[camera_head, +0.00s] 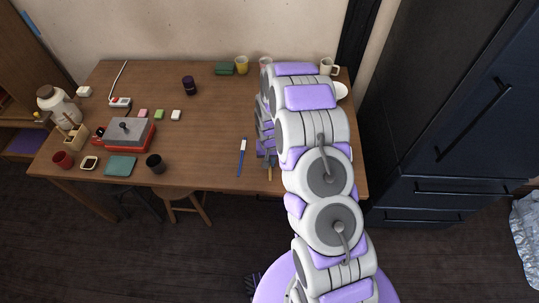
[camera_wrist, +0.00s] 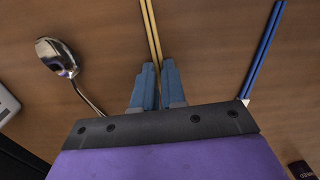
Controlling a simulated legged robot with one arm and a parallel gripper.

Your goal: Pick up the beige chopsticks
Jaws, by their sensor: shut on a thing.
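The beige chopsticks (camera_wrist: 150,27) show in the wrist view as two thin sticks side by side, running from the top edge down between my fingertips. My gripper (camera_wrist: 157,68) is shut on them close to the table top. Their lower part is hidden by the fingers and gripper body. In the head view, a short beige end (camera_head: 270,174) shows below my gripper (camera_head: 268,160) near the table's front edge. My arm covers much of that area.
Blue chopsticks (camera_wrist: 262,48) with white ends lie right of my gripper in the wrist view. A metal spoon (camera_wrist: 57,57) lies to the left. A red-and-grey appliance (camera_head: 127,134), cups and small items fill the table's left side. A dark fridge (camera_head: 450,90) stands right.

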